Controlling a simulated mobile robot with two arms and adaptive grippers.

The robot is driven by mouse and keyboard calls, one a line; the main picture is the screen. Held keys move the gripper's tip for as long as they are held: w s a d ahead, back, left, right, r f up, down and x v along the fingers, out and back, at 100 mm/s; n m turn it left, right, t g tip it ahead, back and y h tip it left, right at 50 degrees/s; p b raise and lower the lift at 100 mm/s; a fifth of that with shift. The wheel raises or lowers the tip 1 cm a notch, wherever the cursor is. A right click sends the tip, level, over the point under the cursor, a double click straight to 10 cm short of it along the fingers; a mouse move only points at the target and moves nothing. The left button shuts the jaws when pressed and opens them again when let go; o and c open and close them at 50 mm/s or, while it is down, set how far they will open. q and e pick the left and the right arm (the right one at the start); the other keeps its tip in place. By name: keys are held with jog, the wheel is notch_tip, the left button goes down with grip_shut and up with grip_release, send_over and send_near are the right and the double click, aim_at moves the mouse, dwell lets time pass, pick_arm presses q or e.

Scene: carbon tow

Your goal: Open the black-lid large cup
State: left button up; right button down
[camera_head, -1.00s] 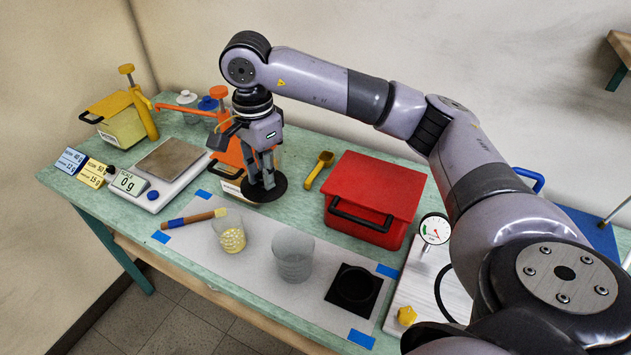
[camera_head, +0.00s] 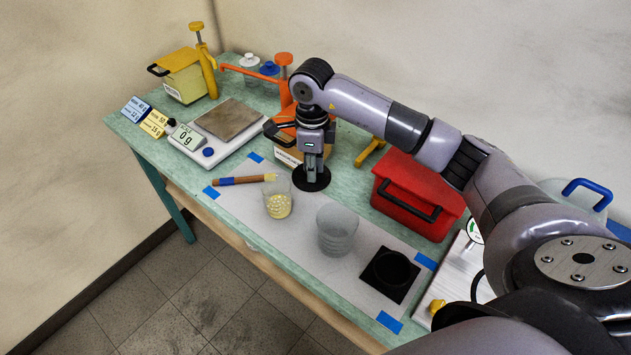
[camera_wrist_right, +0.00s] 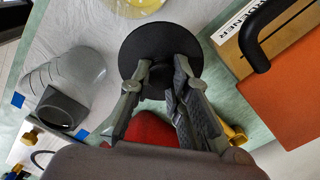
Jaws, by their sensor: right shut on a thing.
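The large cup (camera_head: 337,232) is grey, translucent and upright on the pale mat, with its top open. It also shows in the wrist view (camera_wrist_right: 72,70). My right gripper (camera_head: 312,170) points down, shut on the middle of the round black lid (camera_head: 322,184). The lid is away from the large cup, behind it and to its left, in front of the orange box. In the wrist view the lid (camera_wrist_right: 150,35) sits flat below the fingers (camera_wrist_right: 160,78). I cannot tell whether it touches the table. My left gripper is out of view.
A smaller cup with yellow contents (camera_head: 278,205) stands left of the large cup. A black square holder (camera_head: 389,272) lies to its right. A red box (camera_head: 418,195) and an orange box (camera_head: 287,155) stand behind. A scale (camera_head: 215,132) is at left.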

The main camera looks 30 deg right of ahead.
aim_at(313, 199)
notch_tip(313, 199, down, 8)
jog(key=shift+r+p, duration=0.1)
jog(key=shift+p, duration=0.6)
jog(key=c, duration=2)
grip_release()
jog(key=shift+f, duration=0.2)
jog(key=o, duration=0.5)
